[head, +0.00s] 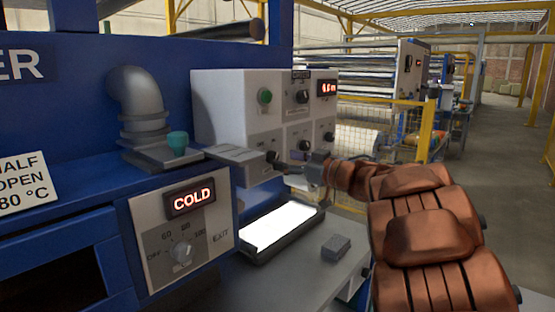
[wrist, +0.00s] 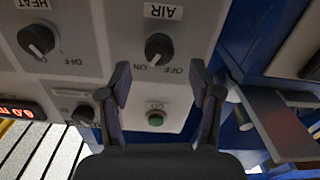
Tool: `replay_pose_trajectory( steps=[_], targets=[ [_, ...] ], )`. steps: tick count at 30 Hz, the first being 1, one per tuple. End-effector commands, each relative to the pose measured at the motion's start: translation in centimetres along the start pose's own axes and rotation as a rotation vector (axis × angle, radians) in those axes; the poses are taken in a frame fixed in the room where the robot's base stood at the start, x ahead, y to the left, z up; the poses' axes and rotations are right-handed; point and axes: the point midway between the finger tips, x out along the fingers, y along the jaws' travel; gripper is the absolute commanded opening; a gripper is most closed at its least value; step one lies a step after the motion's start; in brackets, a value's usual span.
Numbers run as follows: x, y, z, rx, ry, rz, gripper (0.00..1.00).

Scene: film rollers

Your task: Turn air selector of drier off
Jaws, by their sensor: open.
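The air selector is a black round knob on a pale panel under an upside-down AIR label; it shows in the wrist view (wrist: 158,46). ON and OFF are printed beside it, and its pale mark seems to lie toward ON. In the head view the knob (head: 272,157) is at the lower left of the white control box (head: 225,100), near my fingertips. My gripper (wrist: 163,82) is open, its two fingers apart with the knob between and just beyond their tips. No contact is visible. My gripper also shows in the head view (head: 292,168).
A HEAT knob (wrist: 37,40) and a green button (wrist: 155,119) are nearby on the panel. A grey plate (head: 238,154) juts out beside the air knob. The blue machine (head: 60,120) carries a COLD display (head: 191,199). A lit tray (head: 282,228) is below.

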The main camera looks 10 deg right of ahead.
Motion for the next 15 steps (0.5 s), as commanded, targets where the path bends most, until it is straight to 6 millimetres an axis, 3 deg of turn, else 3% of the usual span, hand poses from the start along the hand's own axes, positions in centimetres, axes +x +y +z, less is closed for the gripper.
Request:
replay_pose_trajectory(
  steps=[6,15],
  targets=[
    [2.9,0.0,0.1,0.001,-0.001,0.0,0.64],
    [4.0,0.0,0.1,0.001,0.0,0.001,0.64]
  ],
)
